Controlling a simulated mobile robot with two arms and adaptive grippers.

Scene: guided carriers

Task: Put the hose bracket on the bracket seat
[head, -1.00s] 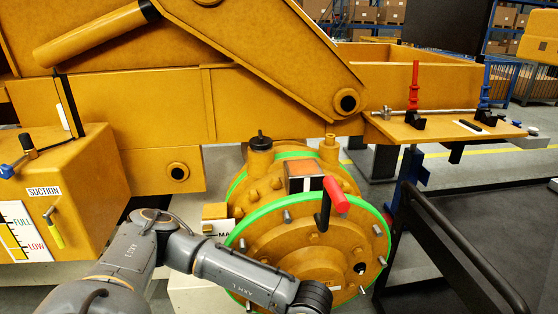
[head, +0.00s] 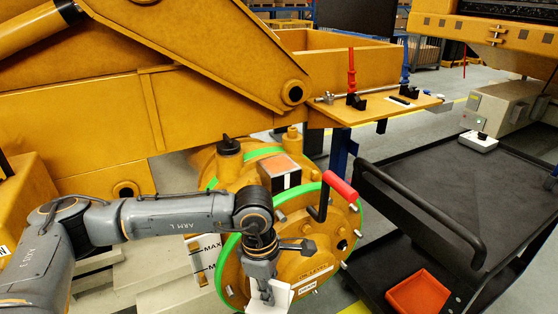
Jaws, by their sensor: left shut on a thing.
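My left gripper (head: 265,291) points down in front of the round orange housing, low in the head view. It is shut on a white angular piece (head: 281,299), partly cut off by the bottom edge and partly covered by the fingers. This may be the hose bracket, but its full shape is hidden. I cannot tell for certain which part is the bracket seat. An orange ledge (head: 425,103) at the upper right carries black holders with a red handle (head: 351,72) and a blue handle. My right gripper is not in view.
The orange housing (head: 310,262) has a green ring, studs and a red-handled crank (head: 340,187) sticking out. At right, a black cart (head: 475,180) with a raised handle bar holds a red tray (head: 441,278) and a small white box (head: 478,142). Its middle is clear.

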